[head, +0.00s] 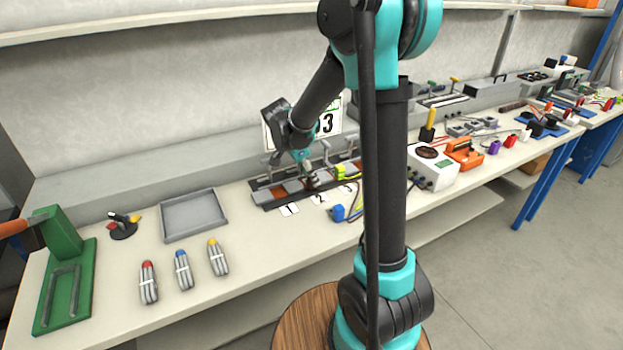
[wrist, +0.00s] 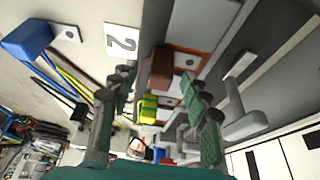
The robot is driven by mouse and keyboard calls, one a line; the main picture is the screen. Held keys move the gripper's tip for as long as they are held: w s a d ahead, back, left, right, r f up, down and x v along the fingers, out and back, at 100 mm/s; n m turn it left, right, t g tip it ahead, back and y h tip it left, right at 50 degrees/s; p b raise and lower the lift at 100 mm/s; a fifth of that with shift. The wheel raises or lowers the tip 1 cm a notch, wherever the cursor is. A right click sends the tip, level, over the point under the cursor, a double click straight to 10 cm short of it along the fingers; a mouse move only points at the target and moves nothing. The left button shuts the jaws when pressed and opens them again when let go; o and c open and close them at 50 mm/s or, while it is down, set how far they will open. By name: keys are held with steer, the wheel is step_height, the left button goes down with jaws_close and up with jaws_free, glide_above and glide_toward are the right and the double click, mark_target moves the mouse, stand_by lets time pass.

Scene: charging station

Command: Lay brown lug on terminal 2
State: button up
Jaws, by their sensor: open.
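The brown lug (wrist: 161,68) is a small brown block in the wrist view, lying at the terminal beside the card marked 2 (wrist: 122,41). A grey metal plate with a hole, terminal 2 (wrist: 188,61), shows right beside it. I cannot tell how fully the lug lies over the plate. My gripper (wrist: 161,84) is open, its fingers on either side of the lug with gaps between. In the head view my gripper (head: 308,178) is low over the terminal strip (head: 264,198) and mostly hides the lug.
A yellow-green lug (wrist: 148,108) lies at the neighbouring terminal. A blue lug (head: 338,212) lies on the bench in front of the strip. Upright clamp handles (head: 326,152) stand behind the strip. A grey tray (head: 192,214) and tools are to the left, a white instrument (head: 433,168) to the right.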

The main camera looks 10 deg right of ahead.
steer(key=v, duration=1)
steer(key=shift+s, duration=0.1)
